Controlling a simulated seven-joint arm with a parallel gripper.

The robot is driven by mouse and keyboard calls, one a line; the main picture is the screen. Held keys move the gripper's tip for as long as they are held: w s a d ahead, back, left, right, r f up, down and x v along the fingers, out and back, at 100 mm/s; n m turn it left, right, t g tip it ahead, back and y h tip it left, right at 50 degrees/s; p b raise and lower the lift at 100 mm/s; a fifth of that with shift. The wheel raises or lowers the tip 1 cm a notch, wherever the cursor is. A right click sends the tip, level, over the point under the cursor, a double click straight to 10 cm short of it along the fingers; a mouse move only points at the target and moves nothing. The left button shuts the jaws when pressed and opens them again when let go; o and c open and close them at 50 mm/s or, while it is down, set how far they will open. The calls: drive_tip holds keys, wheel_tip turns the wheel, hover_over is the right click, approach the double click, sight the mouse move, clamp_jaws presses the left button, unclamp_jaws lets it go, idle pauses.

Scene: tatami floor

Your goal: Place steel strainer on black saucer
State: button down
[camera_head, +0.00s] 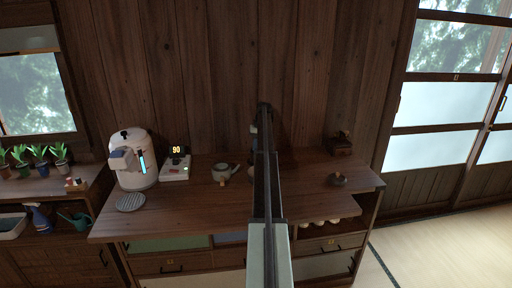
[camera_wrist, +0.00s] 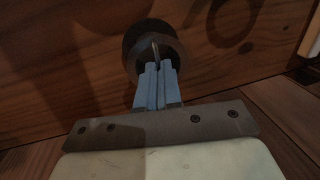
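My gripper (camera_wrist: 157,75) has its blue-grey fingers close together around a thin dark upright piece, which looks like the steel strainer's handle. A dim brownish-grey ring, likely the strainer (camera_wrist: 177,48), lies just beyond the fingertips. A darker round thing, likely the black saucer (camera_wrist: 133,32), shows behind it and overlaps it in the wrist view. I cannot tell whether the two touch. In the head view my arm hides the gripper tips and most of what is there.
The plank wall stands close behind.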

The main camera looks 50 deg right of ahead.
drive_tip(key=shift+f, duration=0.1)
drive_tip(key=c, duration=1.3)
unclamp_jaws()
drive_tip(key=r, duration=0.4)
drive_tip(key=s+d+r, duration=0.1)
drive_tip(key=r, duration=0.7)
drive_tip(key=shift+s+d, duration=0.35)
